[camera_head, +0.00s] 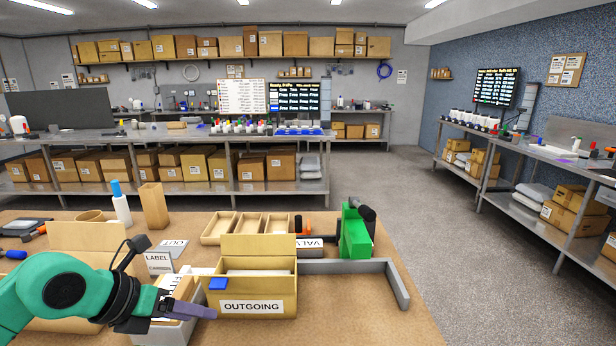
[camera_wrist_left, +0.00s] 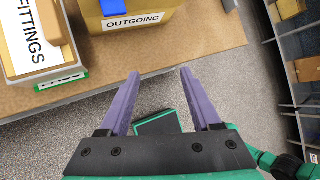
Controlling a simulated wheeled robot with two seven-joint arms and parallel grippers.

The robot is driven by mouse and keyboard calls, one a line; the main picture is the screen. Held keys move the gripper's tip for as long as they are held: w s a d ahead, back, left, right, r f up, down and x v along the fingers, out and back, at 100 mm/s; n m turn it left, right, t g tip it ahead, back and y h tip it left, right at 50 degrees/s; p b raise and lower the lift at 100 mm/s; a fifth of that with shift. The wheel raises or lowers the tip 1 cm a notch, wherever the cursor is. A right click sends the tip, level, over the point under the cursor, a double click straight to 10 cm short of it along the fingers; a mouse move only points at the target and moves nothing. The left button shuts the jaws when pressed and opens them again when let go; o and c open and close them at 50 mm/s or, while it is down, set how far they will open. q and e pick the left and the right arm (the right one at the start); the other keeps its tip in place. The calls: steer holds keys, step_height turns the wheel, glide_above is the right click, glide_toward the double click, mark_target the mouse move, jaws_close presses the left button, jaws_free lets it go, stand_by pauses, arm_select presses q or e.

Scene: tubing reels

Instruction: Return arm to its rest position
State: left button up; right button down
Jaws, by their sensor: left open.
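My left arm comes in from the left in the head view, with its left gripper (camera_head: 188,308) in front of the near edge of the bench. In the left wrist view the two purple fingers of this gripper (camera_wrist_left: 160,90) stand apart with nothing between them. Beyond the fingertips is the bench edge, with the OUTGOING box (camera_wrist_left: 132,20) above it. In the head view the OUTGOING box (camera_head: 250,290) stands open on the bench with a blue piece (camera_head: 218,284) at its left front corner. My right gripper is not seen in either view.
A FITTINGS box (camera_wrist_left: 35,45) stands left of the OUTGOING box. A green device (camera_head: 355,235) and a grey rail (camera_head: 398,285) are at the right of the bench (camera_head: 385,325). A blue-capped bottle (camera_head: 121,205) stands at the back left. Grey floor (camera_head: 480,270) lies clear to the right.

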arm_select(q)
steer(key=d+r+n+t+h, duration=0.5)
steer(key=d+r+t+h, duration=0.1)
steer(key=d+r+h, duration=0.4)
steer(key=w+a+n+t+y, duration=0.4)
steer(key=a+n+t+y, duration=0.55)
steer(key=n, duration=0.65)
steer(key=s+a+f+n+g+y, duration=0.1)
steer(key=a+f+n+g+y, duration=0.25)
steer(key=f+n, duration=0.2)
steer(key=a+f+n+g+y, duration=0.2)
steer(key=a+f+n+y, duration=0.2)
steer(key=f+y, duration=0.15)
steer(key=s+d+f+n+g+h, duration=0.2)
steer(key=s+f+g, duration=0.4)
steer(key=s+f, duration=0.4)
steer(key=s+d+f+n+g+h, duration=0.1)
steer(key=s+d+f+n+g, duration=0.2)
steer(key=s+f+g, duration=0.65)
step_height(320, 180, down, 25)
steer(key=s+t, duration=0.1)
steer(key=t, duration=0.1)
steer(key=s+a+f+g, duration=0.1)
steer(key=s+a+f, duration=0.2)
steer(key=s+f, duration=1.2)
steer(key=shift+s+f, duration=0.15)
steer(key=shift+s, duration=0.95)
